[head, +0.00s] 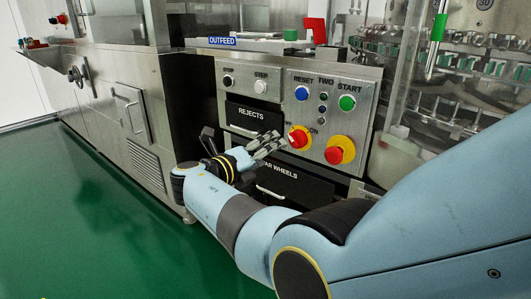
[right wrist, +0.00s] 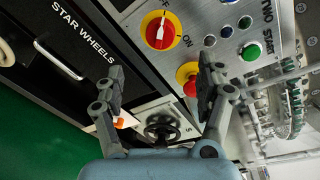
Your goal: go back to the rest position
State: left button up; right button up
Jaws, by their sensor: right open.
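My right gripper (head: 272,143) is open and empty in front of the control panel (head: 270,100), just left of the red rotary switch. It also shows in the right wrist view (right wrist: 161,82), its two fingers wide apart. The red rotary switch on its yellow plate (head: 299,138) is partly behind the fingertips in the head view. In the right wrist view the switch (right wrist: 158,32) is clear of both fingers, and its white mark points away from the word ON. My left gripper is in neither view.
A red mushroom button (head: 335,155) sits right of the switch. Blue RESET (head: 301,93) and green START (head: 347,103) buttons are above. The REJECTS drawer (head: 254,117) and STAR WHEELS drawer (head: 292,186) are shut. Open green floor (head: 90,220) lies to the left.

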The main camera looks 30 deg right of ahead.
dwell(0.4)
jog(key=s+f+m+g+y+p, duration=0.1)
jog(key=s+f+m+y, duration=0.2)
jog(key=s+f, duration=0.5)
jog(key=s+f+m+y+p, duration=0.2)
jog(key=s+f+y, duration=0.1)
jog(key=f, duration=0.9)
jog(key=s+f+m+g+y+p, duration=0.1)
jog(key=s+f+m+y, duration=0.1)
jog(key=s+f+m, duration=0.35)
jog(key=s+f+m+g+y+p, duration=0.1)
jog(key=s+f+m+g+y, duration=0.15)
jog(key=s+f, duration=0.65)
jog(key=s+f+m+y+p, duration=0.1)
jog(key=s+m+y+p, duration=0.1)
jog(key=s+m, duration=0.8)
jog(key=s+f+m+g+y+p, duration=0.1)
jog(key=s+m, duration=0.9)
jog(key=s, duration=1.7)
jog(key=shift+d+f+m+y+p, duration=0.4)
jog(key=shift+d+f+y+p, duration=0.05)
jog(key=shift+y+p, duration=0.15)
jog(key=shift+s, duration=0.1)
